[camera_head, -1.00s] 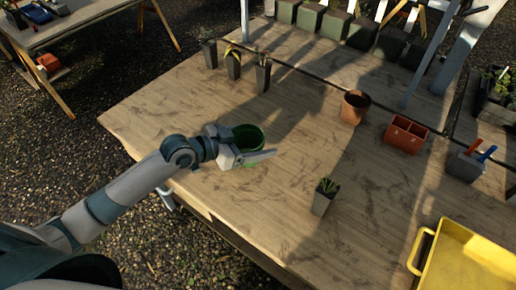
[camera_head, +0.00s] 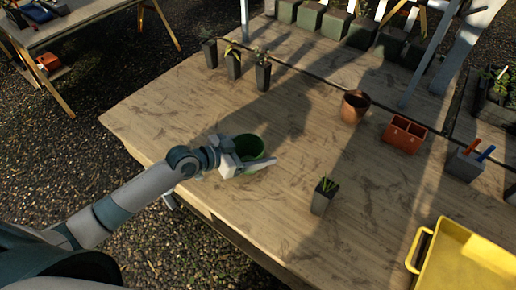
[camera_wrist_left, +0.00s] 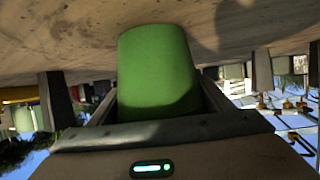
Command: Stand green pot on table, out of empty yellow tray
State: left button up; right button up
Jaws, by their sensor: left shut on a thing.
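The green pot (camera_head: 249,147) is at the left part of the wooden table (camera_head: 290,190), open end up. My left gripper (camera_head: 256,165) is shut on it, its fingers on either side of the pot's body. In the left wrist view the green pot (camera_wrist_left: 158,72) fills the space between the fingers, close to the table surface; whether it touches the wood I cannot tell. The yellow tray (camera_head: 470,262) lies at the lower right of the table, well apart from the pot, and its visible inside is empty. My right gripper is not in view.
A small potted plant (camera_head: 323,194) stands right of the pot. A terracotta pot (camera_head: 354,107), an orange divided box (camera_head: 403,134) and a grey tool holder (camera_head: 464,164) stand further right. Several dark potted plants (camera_head: 233,63) stand at the back left. The table around the green pot is clear.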

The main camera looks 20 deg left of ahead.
pick_arm(q)
jog(key=shift+f, duration=0.1)
jog(key=o, duration=1)
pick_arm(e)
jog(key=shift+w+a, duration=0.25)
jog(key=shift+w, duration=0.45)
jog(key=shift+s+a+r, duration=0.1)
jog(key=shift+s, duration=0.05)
pick_arm(q)
jog(key=shift+s+a, duration=0.15)
jog(key=shift+b+v, duration=0.3)
jog(key=shift+v, duration=0.75)
jog(key=b+v, duration=0.1)
jog(key=v, duration=0.7)
jog(key=shift+s+a+r+b, duration=0.35)
jog(key=shift+s+a+r, duration=0.1)
jog(key=shift+s+r, duration=0.05)
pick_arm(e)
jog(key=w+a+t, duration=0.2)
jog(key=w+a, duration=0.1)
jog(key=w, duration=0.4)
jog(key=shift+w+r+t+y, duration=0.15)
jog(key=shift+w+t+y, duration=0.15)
